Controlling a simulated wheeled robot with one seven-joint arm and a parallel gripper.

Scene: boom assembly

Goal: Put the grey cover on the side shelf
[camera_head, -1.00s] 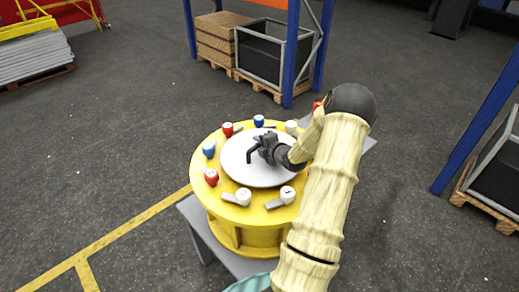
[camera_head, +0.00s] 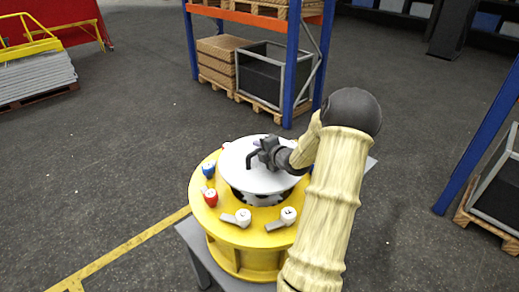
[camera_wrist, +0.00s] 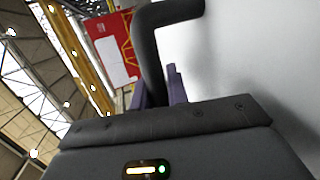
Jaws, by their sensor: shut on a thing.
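The grey cover (camera_head: 252,178) is a pale round disc with a dark bent handle. It is raised above the yellow round assembly (camera_head: 240,262), and a dark opening shows beneath its front edge. My gripper (camera_head: 266,155) is shut on the cover's handle. In the wrist view, the dark handle (camera_wrist: 152,45) rises between the jaws (camera_wrist: 163,88), and the cover's pale surface (camera_wrist: 265,60) fills the right side. Part of the grey side shelf (camera_head: 370,163) shows behind my arm at the right; most of it is hidden.
Red, blue and white clamps (camera_head: 288,215) sit around the yellow rim. The assembly stands on a grey table (camera_head: 205,262). A blue-and-orange rack (camera_head: 290,70) with pallets stands behind, and a blue post (camera_head: 475,140) is at the right. Floor at left is open.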

